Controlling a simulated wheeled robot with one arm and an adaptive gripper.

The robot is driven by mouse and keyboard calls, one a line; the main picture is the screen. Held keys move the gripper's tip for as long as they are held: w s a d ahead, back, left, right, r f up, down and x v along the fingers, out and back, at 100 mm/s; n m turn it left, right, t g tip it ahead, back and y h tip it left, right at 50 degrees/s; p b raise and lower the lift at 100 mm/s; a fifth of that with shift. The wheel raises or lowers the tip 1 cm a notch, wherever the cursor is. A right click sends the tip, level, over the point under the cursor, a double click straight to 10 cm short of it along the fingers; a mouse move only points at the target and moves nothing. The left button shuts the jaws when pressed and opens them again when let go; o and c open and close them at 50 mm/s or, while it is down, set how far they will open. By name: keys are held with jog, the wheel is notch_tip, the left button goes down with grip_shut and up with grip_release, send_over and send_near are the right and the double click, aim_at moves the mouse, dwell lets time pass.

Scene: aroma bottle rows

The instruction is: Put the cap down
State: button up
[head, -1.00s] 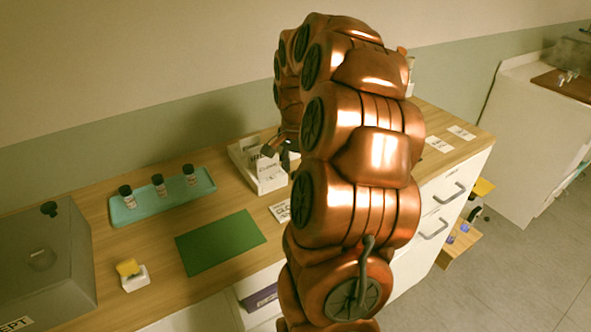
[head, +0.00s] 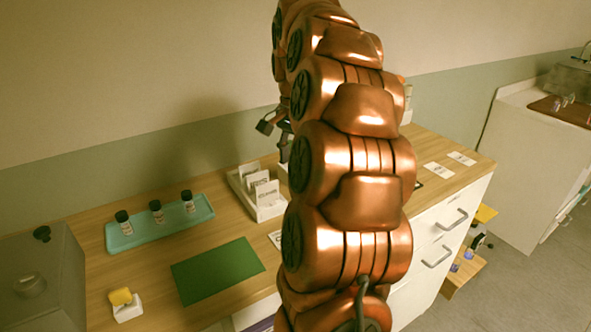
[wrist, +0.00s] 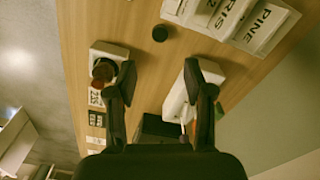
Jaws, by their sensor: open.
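A small dark round cap (wrist: 160,33) lies on the wooden counter (wrist: 140,15) in the wrist view, ahead of my fingertips and apart from them. My gripper (wrist: 160,76) is open, with nothing between its spread fingers, and is above the counter. In the head view my gripper (head: 272,122) shows only in part, raised behind my arm near the wall. My arm hides the cap there. Three dark-capped bottles (head: 156,212) stand upright in a teal tray (head: 130,240) on the counter.
A white box of labelled cards (head: 238,190) stands behind a green mat (head: 218,271). A yellow sponge (head: 120,296) sits on a white holder at front left. In the wrist view, a white holder (wrist: 121,52) with a dark round item is beside the left finger.

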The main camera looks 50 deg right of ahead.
jog(key=s+a+f+n, duration=0.2)
jog(key=s+a+n, duration=0.1)
jog(key=a, duration=0.6)
jog(key=s+a+f+n, duration=0.2)
jog(key=a+n, duration=0.3)
jog(key=a, duration=0.4)
jog(key=s+a+f+n+g, duration=0.1)
jog(key=s+a+f+n, duration=0.2)
jog(key=a, duration=0.5)
jog(key=shift+s+a+n, duration=0.4)
jog(key=shift+s+n, duration=0.1)
jog(key=shift+n, duration=0.3)
jog(key=s+a+f+n, duration=0.4)
jog(key=s+a+f, duration=0.1)
jog(key=s, duration=0.5)
jog(key=shift+s+f+n+g, duration=0.15)
jog(key=shift+f+n+g, duration=0.2)
jog(key=shift+f, duration=0.4)
jog(key=shift+a, duration=0.1)
